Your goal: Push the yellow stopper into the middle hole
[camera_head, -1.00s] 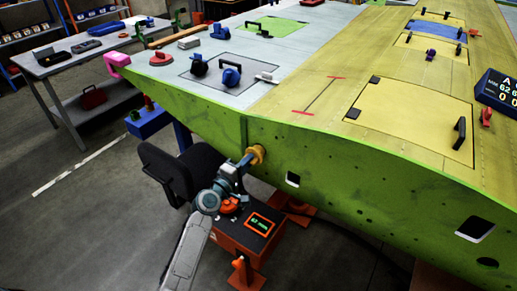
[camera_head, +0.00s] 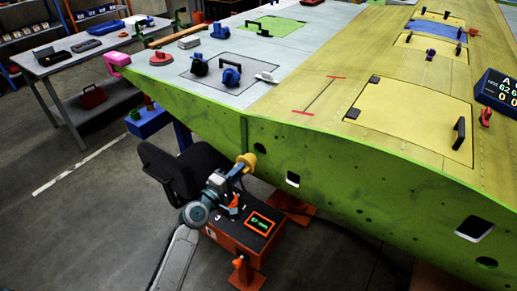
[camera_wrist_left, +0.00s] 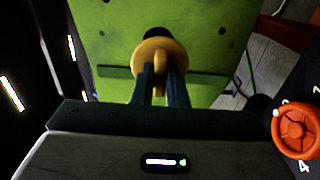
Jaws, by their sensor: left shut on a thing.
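The yellow stopper (camera_head: 247,160) is gripped in front of the green edge panel of the wing (camera_head: 345,185). My left gripper (camera_head: 239,169) is shut on its grip tab and holds it clear of the panel. A dark round hole (camera_head: 260,148) shows just up and right of the stopper. In the left wrist view the stopper's round flange (camera_wrist_left: 143,54) faces the panel, its tab between my two fingers (camera_wrist_left: 161,76). The dark hole (camera_wrist_left: 152,33) shows partly above the flange, whose rim hides its lower part. My right gripper is out of view.
An orange box with a small display (camera_head: 240,232) stands below my left arm. A black chair (camera_head: 180,170) is to its left. An orange-red knob (camera_wrist_left: 297,130) is at right in the wrist view.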

